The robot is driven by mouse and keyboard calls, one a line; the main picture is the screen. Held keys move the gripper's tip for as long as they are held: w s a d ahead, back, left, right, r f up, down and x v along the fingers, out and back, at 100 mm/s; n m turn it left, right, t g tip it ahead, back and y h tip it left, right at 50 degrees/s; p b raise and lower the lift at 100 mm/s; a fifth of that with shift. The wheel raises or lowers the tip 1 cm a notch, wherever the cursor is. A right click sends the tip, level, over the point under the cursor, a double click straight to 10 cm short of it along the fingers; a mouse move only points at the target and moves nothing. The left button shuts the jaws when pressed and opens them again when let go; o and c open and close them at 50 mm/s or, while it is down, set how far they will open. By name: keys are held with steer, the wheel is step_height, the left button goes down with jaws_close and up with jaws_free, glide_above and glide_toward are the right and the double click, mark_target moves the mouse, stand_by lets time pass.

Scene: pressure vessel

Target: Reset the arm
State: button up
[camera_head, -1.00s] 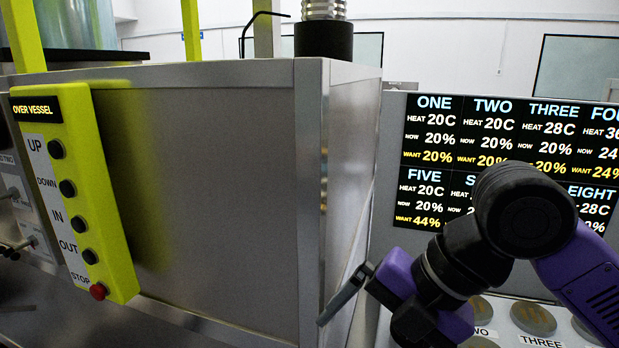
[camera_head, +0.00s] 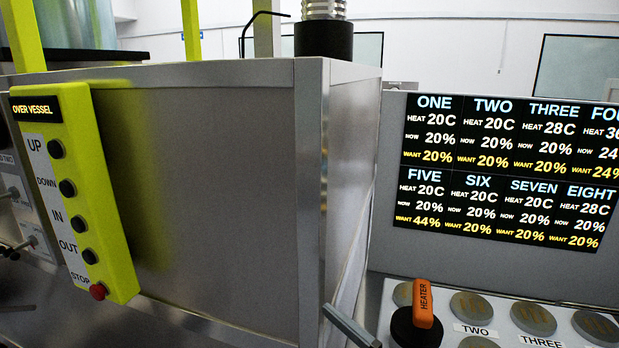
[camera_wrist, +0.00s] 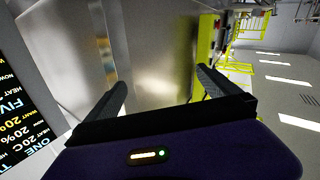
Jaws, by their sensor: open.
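My gripper (camera_wrist: 160,92) shows in the wrist view, with its two dark fingers spread apart and nothing between them. The wrist view is turned sideways, and a metal cabinet stands beyond the fingers. No part of my gripper or arm can be made out for certain in the head view.
A large metal cabinet (camera_head: 225,200) fills the middle, bearing a yellow "OVER VESSEL" button panel (camera_head: 85,190). To the right are a display board (camera_head: 505,170), a black knob with an orange "HEATER" handle (camera_head: 422,305), and several round dials (camera_head: 533,318) on a console.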

steer(key=s+d+f+m+t+h, duration=0.2)
steer(key=s+d+f+m+h, duration=0.75)
steer(key=s+d+f, duration=0.4)
steer(key=s+d+h, duration=0.1)
steer(key=s+d, duration=0.2)
steer(key=s, duration=0.6)
steer(key=s+d+g+h, duration=0.1)
steer(key=s+d, duration=0.3)
steer(key=s, duration=0.6)
steer(key=shift+s+f, duration=0.3)
steer(key=shift+f, duration=0.05)
